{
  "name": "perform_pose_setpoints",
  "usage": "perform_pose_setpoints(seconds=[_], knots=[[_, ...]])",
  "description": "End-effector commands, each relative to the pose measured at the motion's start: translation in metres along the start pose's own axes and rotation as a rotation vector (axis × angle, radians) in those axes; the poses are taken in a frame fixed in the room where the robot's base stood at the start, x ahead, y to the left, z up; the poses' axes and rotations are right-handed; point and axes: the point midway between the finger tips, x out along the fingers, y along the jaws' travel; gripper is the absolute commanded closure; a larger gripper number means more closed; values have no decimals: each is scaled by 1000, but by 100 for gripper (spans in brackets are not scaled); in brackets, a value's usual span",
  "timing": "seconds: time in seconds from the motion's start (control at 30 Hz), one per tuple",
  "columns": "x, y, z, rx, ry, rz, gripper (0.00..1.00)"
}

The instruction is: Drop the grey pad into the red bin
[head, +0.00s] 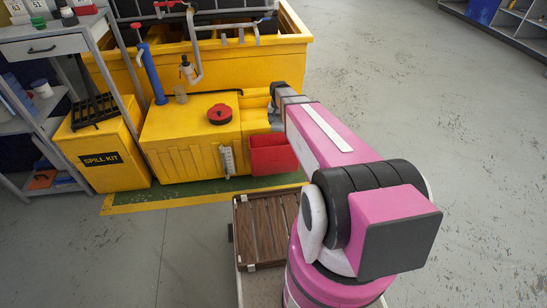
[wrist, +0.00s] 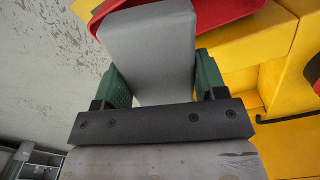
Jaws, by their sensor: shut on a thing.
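In the wrist view my gripper (wrist: 156,85) is shut on the grey pad (wrist: 152,45), a light grey block held between two green fingers. The red bin (wrist: 222,10) shows behind the pad at the top of that view, partly hidden by it. In the head view the red bin (head: 272,156) hangs at the front of the yellow tank, low and beside the end of my arm. I cannot tell whether the pad is over the bin's opening.
A yellow tank (head: 190,150) with a red cap (head: 220,114) stands left of the bin. A yellow spill kit box (head: 105,155) and a shelf rack (head: 40,135) are farther left. A slatted brown crate (head: 262,235) lies in front of the bin. The floor at right is clear.

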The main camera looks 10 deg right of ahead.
Motion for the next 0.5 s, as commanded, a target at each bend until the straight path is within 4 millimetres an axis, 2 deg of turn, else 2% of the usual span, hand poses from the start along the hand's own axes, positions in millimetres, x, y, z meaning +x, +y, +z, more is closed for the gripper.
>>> perform_pose_setpoints(seconds=[0.5], knots=[[47,0,-1,-1,-1,0,54]])
